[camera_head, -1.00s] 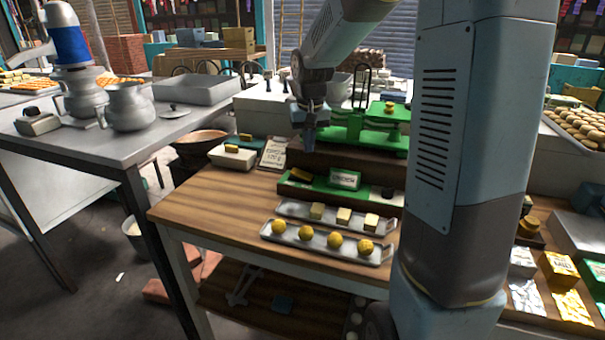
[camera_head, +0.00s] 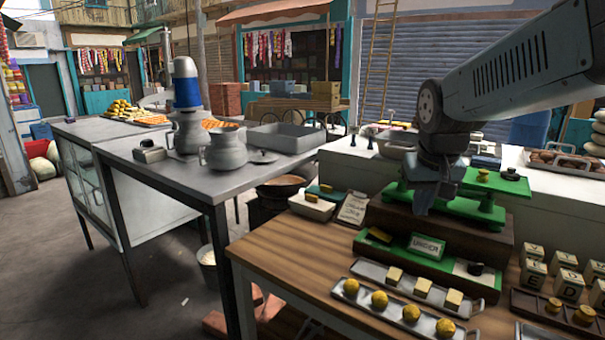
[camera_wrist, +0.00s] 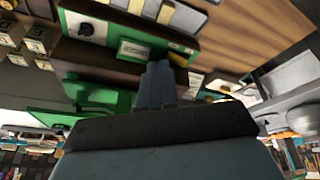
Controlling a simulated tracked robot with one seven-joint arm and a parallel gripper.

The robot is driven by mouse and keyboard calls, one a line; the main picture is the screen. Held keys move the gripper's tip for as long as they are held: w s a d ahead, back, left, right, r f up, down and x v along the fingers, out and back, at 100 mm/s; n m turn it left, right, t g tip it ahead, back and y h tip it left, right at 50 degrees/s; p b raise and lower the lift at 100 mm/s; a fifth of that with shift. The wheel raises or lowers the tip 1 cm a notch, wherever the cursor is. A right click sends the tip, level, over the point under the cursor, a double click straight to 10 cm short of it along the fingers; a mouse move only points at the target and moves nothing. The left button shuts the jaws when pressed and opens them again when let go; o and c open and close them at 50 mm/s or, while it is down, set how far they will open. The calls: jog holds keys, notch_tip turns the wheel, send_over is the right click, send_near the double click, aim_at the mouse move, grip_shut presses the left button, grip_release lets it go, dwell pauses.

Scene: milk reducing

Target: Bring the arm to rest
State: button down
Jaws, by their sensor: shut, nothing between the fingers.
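My gripper (camera_head: 422,205) is in the head view, at the right of centre, pointing down in front of the green balance scale (camera_head: 465,200). Its fingers are together and hold nothing. In the wrist view my closed fingers (camera_wrist: 157,85) show in the middle, with the green tray and its small sign (camera_wrist: 133,50) beyond them. My arm comes in from the upper right of the head view. I cannot tell whether the fingertips touch the wooden step behind them.
A wooden table (camera_head: 290,250) holds metal trays (camera_head: 390,325) with yellow balls and pale blocks. Lettered blocks (camera_head: 568,285) stand at the right. A metal table (camera_head: 150,155) with jugs (camera_head: 225,148) stands at the left. Open floor (camera_head: 60,290) lies at lower left.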

jog(key=s+t, duration=0.1)
jog(key=s, duration=1)
jog(key=shift+d+n+t+y, duration=0.2)
jog(key=shift+n+t+y, duration=0.1)
